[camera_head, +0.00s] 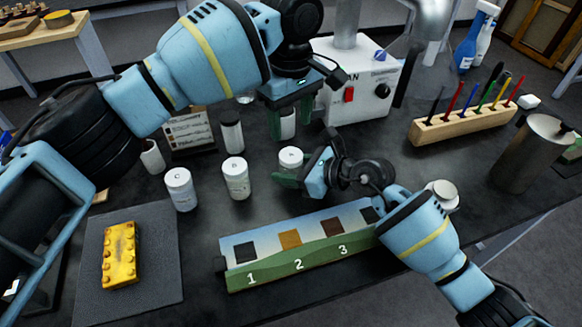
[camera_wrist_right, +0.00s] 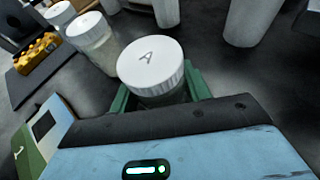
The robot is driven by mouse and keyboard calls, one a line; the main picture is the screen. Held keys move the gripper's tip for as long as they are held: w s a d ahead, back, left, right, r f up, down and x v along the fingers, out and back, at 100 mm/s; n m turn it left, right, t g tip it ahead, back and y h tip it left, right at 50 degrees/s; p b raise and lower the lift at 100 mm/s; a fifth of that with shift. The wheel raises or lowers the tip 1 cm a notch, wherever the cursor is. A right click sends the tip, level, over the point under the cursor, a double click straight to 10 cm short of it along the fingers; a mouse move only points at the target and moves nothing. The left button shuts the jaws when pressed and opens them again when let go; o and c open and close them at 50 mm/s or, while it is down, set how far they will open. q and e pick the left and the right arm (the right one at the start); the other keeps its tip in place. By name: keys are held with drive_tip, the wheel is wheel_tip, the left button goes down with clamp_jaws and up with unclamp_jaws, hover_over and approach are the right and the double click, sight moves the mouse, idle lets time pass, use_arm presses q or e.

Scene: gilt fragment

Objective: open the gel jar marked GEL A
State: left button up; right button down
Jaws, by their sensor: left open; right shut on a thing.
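The jar (camera_wrist_right: 152,70) with a white ridged lid marked A stands on the dark table, its lid seated on top. In the head view this jar (camera_head: 291,157) is right of two similar white-lidded jars (camera_head: 236,177) (camera_head: 181,188). My right gripper (camera_head: 288,179) is shut on the jar's body below the lid, with green fingers on both sides in the right wrist view (camera_wrist_right: 160,95). The body is partly hidden by the gripper. My left gripper (camera_head: 290,122) is open above and behind the jar, fingers pointing down. A white cup-like thing shows between its fingers, apparently behind them.
A numbered swatch block (camera_head: 300,250) lies in front of the jars. A yellow studded block (camera_head: 121,255) rests on a grey mat (camera_head: 165,283) at left. A white fan box (camera_head: 362,88), a wooden tool rack (camera_head: 463,124) and a metal canister (camera_head: 530,155) stand behind and right.

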use_arm(q)
drive_tip(key=m, duration=1.4)
drive_tip(key=shift+m, duration=0.3)
drive_tip(key=m, duration=0.4)
drive_tip(key=shift+m, duration=0.4)
drive_tip(key=m, duration=0.4)
drive_tip(key=shift+m, duration=0.4)
drive_tip(key=m, duration=1.6)
